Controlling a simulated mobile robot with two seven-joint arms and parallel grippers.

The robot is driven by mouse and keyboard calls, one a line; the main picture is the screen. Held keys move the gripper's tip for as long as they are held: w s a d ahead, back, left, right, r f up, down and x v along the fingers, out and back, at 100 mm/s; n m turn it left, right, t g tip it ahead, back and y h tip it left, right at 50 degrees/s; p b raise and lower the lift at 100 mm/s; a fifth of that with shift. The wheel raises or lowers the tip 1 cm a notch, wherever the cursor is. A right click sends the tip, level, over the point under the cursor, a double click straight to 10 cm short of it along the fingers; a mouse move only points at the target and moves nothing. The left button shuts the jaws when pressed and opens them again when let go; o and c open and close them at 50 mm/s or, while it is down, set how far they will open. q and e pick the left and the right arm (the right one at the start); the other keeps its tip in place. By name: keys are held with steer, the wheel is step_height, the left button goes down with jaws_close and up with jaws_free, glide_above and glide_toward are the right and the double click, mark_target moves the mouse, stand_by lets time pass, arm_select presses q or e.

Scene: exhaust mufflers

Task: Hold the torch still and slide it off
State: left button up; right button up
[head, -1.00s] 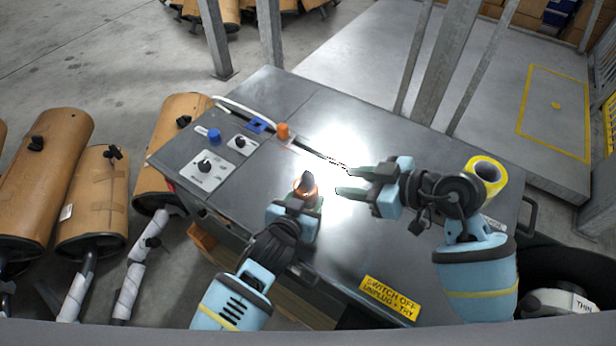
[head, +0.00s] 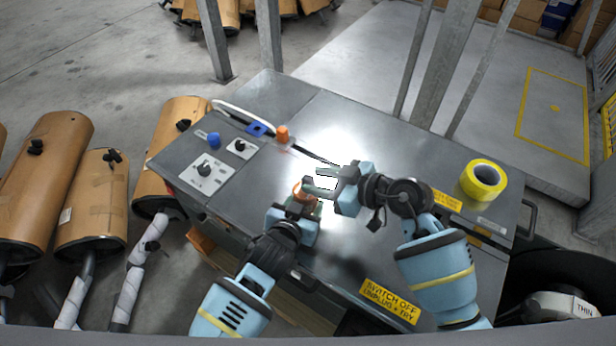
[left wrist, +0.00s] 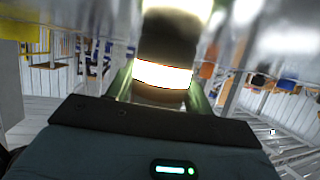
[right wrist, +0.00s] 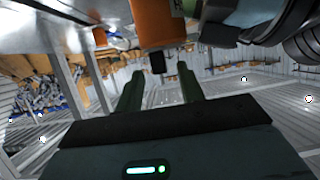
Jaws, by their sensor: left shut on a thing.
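The torch (head: 300,191), with a copper-orange body, stands in my left gripper (head: 305,206) above the front part of the metal bench. In the left wrist view it shows as a dark cylinder (left wrist: 165,55) with a bright band between the green fingers, which are shut on it. My right gripper (head: 314,184) is open, its fingertips right beside the torch's top in the head view. In the right wrist view, an orange cylinder with a dark stub (right wrist: 158,25) is just beyond and above the gap between the empty fingers. I cannot tell whether they touch it.
The metal bench (head: 260,95) carries a control panel with knobs (head: 206,170), a blue knob (head: 214,139), an orange cap (head: 282,134), a cable and a yellow tape roll (head: 484,180). Brown mufflers (head: 92,200) stand at the left. The bench's back middle is clear.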

mark_target(313, 180)
steer(key=shift+x, duration=1.7)
steer(key=shift+c, duration=0.5)
jaws_close()
